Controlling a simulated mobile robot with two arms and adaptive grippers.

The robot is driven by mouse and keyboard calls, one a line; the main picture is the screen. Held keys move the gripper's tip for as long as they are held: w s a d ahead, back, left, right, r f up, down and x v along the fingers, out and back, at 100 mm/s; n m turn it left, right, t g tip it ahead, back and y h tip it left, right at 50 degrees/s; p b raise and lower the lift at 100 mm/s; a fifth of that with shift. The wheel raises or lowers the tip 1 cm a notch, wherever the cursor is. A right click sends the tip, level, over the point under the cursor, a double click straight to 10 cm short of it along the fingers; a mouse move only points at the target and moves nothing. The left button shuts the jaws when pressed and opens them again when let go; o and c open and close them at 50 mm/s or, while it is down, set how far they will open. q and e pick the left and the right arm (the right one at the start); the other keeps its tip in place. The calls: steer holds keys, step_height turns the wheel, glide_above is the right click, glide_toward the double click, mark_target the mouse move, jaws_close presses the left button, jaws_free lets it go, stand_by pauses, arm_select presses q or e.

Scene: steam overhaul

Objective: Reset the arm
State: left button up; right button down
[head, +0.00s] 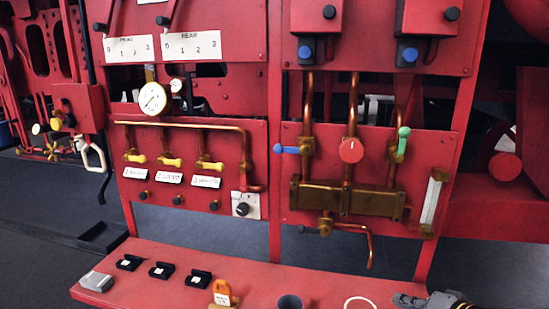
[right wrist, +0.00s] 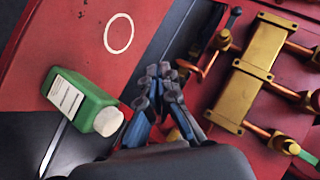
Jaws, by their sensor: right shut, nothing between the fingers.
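My right gripper (head: 408,300) is at the lower right of the head view, over the right end of the red shelf, with its arm coming in from the right edge. In the right wrist view its blue and grey fingers (right wrist: 164,76) are together, and nothing shows between them. A brass manifold block (right wrist: 257,72) lies beyond the fingers to the right in that view, apart from them. My left gripper is not in view.
The red shelf (head: 165,249) carries black holders (head: 198,278), a grey box (head: 97,281), an orange tag (head: 222,294), a dark cup (head: 289,302) and a white ring (head: 360,302). A green bottle (right wrist: 85,100) is left of my right gripper. The red valve panel (head: 253,215) stands behind.

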steer(key=s+a+f+n+g+h, duration=0.2)
steer(key=s+a+f+n+g, duration=0.3)
steer(key=s+f, duration=0.8)
steer(key=s+a+f+n+g+h, duration=0.1)
steer(key=s+a+f+n, duration=0.1)
steer(key=s, duration=0.6)
steer(key=s+a+f+n+g+h, duration=0.1)
steer(key=s+a+f+n, duration=0.1)
steer(key=s, duration=0.6)
step_height(320, 180, down, 25)
steer(key=g, duration=0.2)
steer(key=s+d+f, duration=0.1)
steer(key=s+f, duration=0.7)
steer(key=s, duration=0.1)
steer(key=s+d+f, duration=0.2)
steer(key=s+f, duration=0.7)
steer(key=shift+d+f+n+g+h, duration=0.25)
steer(key=shift+d+n+g+h, duration=0.05)
steer(key=shift+g, duration=0.1)
